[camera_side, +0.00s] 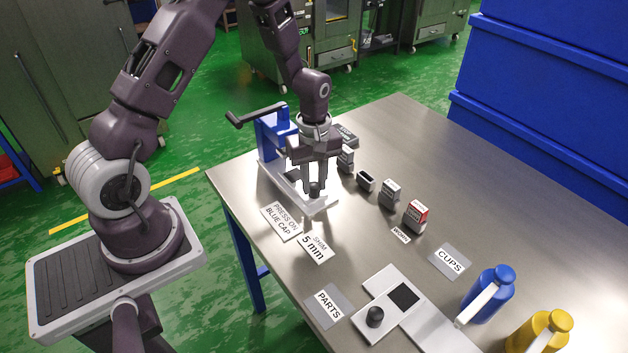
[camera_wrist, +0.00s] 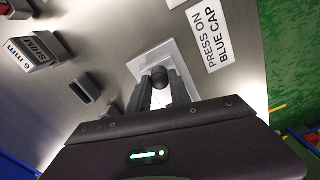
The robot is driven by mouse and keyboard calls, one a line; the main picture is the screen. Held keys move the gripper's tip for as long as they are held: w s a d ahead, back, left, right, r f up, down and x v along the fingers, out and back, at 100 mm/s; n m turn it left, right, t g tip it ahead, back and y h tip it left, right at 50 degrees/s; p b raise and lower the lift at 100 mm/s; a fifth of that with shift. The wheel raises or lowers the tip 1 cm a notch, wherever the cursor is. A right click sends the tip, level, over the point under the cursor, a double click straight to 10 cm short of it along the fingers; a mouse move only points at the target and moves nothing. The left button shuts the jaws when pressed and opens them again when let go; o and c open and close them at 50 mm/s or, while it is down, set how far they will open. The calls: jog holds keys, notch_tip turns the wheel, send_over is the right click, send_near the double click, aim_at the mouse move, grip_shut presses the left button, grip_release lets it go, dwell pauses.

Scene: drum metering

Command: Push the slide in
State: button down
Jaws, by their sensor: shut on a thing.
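My gripper (camera_side: 314,190) points down over the near end of the pale base (camera_side: 322,208) of a blue press-like fixture (camera_side: 270,132). Its two fingers stand on either side of a dark round knob (camera_wrist: 160,72), and it is shut on that knob. The knob also shows low between the fingertips in the side view. The knob appears to belong to the slide on the base, but my fingers hide most of the slide. The pale base end (camera_wrist: 176,56) reaches past the fingertips in the wrist view. How far in the slide sits cannot be told.
Several small blocks stand right of the fixture, including a red-topped one (camera_side: 416,216). Cards reading "PRESS ON BLUE CAP" (camera_side: 283,222) and "SHIM 5 mm" (camera_side: 315,248) lie in front. A plate with a black knob (camera_side: 375,317), a blue bottle (camera_side: 494,294) and a yellow bottle (camera_side: 544,333) are farther right.

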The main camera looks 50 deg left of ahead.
dwell(0.8)
jog(key=shift+a, duration=2.15)
jog(key=c, duration=1.2)
grip_release()
notch_tip(320, 180, up, 7)
jog(key=shift+r, duration=0.1)
